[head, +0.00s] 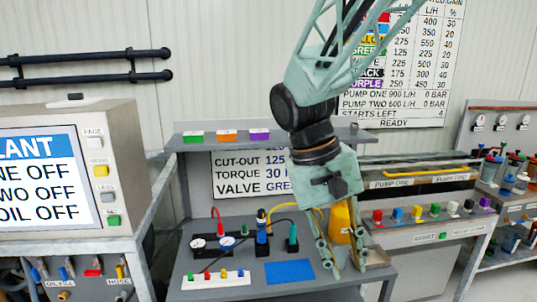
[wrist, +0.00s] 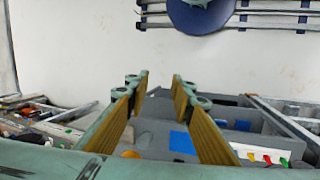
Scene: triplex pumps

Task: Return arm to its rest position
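My gripper (head: 345,268) hangs from my green arm over the right part of the grey workbench (head: 200,293), fingers pointing down in the head view. Its two fingers are apart, with a gap between them. In the wrist view the fingers (wrist: 160,80) show tan inner pads and nothing is held between them. A yellow container (head: 341,222) shows behind the fingers in the head view, partly hidden by them. Whether the fingers touch it cannot be told from that view.
A blue mat (head: 290,271) and a white strip with coloured knobs (head: 216,280) lie on the bench. Gauges (head: 198,243) and a shelf (head: 270,138) stand behind. A display panel (head: 40,180) is at left; a pump console (head: 432,238) and a cluttered rack (head: 505,180) at right.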

